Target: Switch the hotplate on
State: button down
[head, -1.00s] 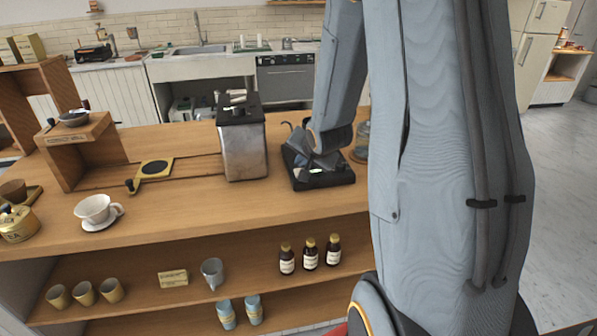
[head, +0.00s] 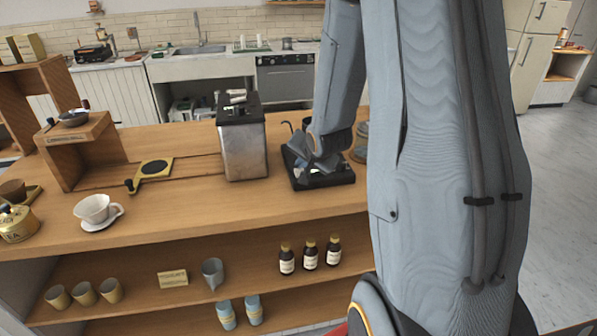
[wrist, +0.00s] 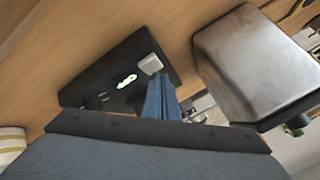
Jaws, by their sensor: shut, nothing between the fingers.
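A flat black unit, which looks like the hotplate (head: 335,178), sits on the counter right of centre. In the wrist view its black top (wrist: 85,90) carries a lit green mark (wrist: 127,81), a pale square button or switch (wrist: 150,64) and a dark knob-like part (wrist: 100,101). My gripper (wrist: 160,88) is shut and empty, its blue fingertips just beside the pale square. I cannot tell whether they touch it. In the head view my gripper (head: 318,164) is low over the unit and hides part of its top.
A steel box with a black lid (head: 243,150) stands close left of the unit. A grey round container (head: 361,140) is behind it at the right, partly hidden by my arm. The front counter strip is clear.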

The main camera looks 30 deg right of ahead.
jog(key=shift+f, duration=0.5)
dwell(0.7)
jog(key=shift+r, duration=0.1)
jog(key=shift+r+p, duration=0.7)
jog(key=shift+r, duration=0.2)
notch_tip(320, 180, up, 6)
jog(key=p, duration=0.5)
jog(key=shift+p, duration=0.35)
